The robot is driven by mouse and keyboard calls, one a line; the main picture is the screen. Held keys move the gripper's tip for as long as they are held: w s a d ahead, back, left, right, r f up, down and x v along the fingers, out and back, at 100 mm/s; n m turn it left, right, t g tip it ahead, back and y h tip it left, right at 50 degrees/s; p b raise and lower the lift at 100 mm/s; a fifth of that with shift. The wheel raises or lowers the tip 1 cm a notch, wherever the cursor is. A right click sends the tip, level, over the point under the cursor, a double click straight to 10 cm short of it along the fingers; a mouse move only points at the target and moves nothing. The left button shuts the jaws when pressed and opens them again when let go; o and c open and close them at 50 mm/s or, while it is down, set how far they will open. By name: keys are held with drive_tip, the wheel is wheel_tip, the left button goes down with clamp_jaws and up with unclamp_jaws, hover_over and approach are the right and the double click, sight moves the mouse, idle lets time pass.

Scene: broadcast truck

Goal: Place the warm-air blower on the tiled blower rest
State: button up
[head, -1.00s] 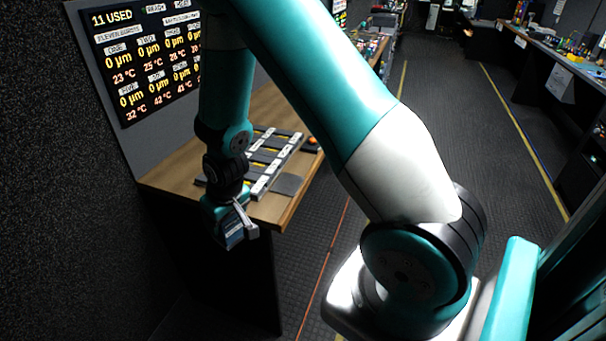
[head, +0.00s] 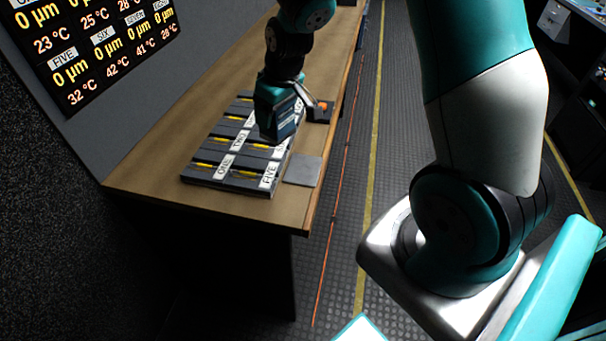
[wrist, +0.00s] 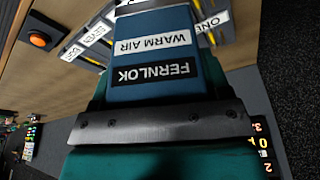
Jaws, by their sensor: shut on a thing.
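The warm-air blower (wrist: 165,60) is a blue box with a white WARM AIR label and a black FERNLOK label. My gripper (head: 277,103) is shut on it above the bench. The blower also shows in the head view (head: 286,126), in front of the slotted block's right side. In the wrist view a dark finger bar of my gripper (wrist: 160,125) lies across the blower. A flat grey square plate (head: 303,171), perhaps the tiled blower rest, lies near the bench's front edge, right of the block. It looks bare; its tiling is too small to tell.
The slotted block (head: 225,160) with labels and yellow parts lies on the wooden bench (head: 150,178). A dark pad with an orange button (head: 322,106) sits behind the gripper. A readout screen (head: 95,50) stands at left. The bench's front left is clear.

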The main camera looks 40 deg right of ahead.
drive_tip(key=s+d+r+n+y+b, duration=0.1)
drive_tip(key=s+d+r+n+b, duration=0.2)
drive_tip(key=d+r+n+b, duration=0.25)
drive_tip(key=shift+m+g, duration=0.3)
drive_tip(key=shift+m, duration=0.15)
drive_tip(key=f+p, duration=0.1)
drive_tip(key=f, duration=1.7)
drive_tip(key=shift+w+f+p, duration=0.15)
drive_tip(key=shift+w+p, duration=0.05)
drive_tip(key=shift+p, duration=0.2)
drive_tip(key=shift+f, duration=0.2)
drive_tip(key=o, duration=1.3)
drive_tip(key=shift+c, duration=0.2)
drive_tip(key=shift+r, duration=0.15)
